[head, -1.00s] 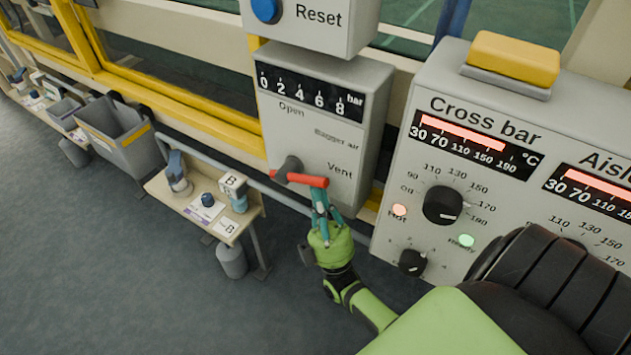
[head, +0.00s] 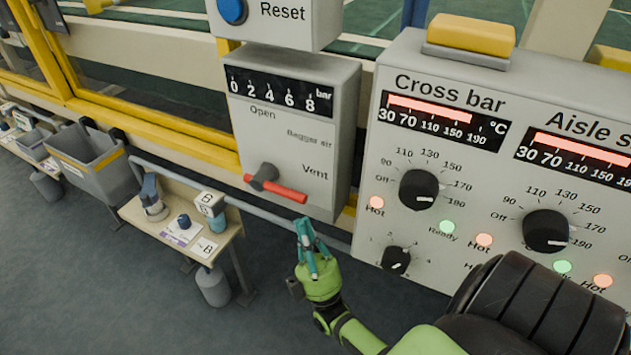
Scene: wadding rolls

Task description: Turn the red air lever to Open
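The red air lever (head: 285,191) sits on a dark round pivot (head: 263,175) low on the grey bagger air box (head: 288,150). Its long end points right and slightly down, below the printed word Vent (head: 315,170). The word Open (head: 262,113) is higher up, above the pivot. My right gripper (head: 304,224), with teal fingers and a green body, is just below the lever's right end, in front of the box's lower edge. It looks clear of the lever. The fingertips are close together in this view, and their gap is unclear. My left gripper is not in view.
The Cross bar heater panel (head: 360,225) with black knobs stands close on the right. The Reset box (head: 292,25) is above the air box. A small table (head: 150,215) and a grey bin (head: 98,165) are at left.

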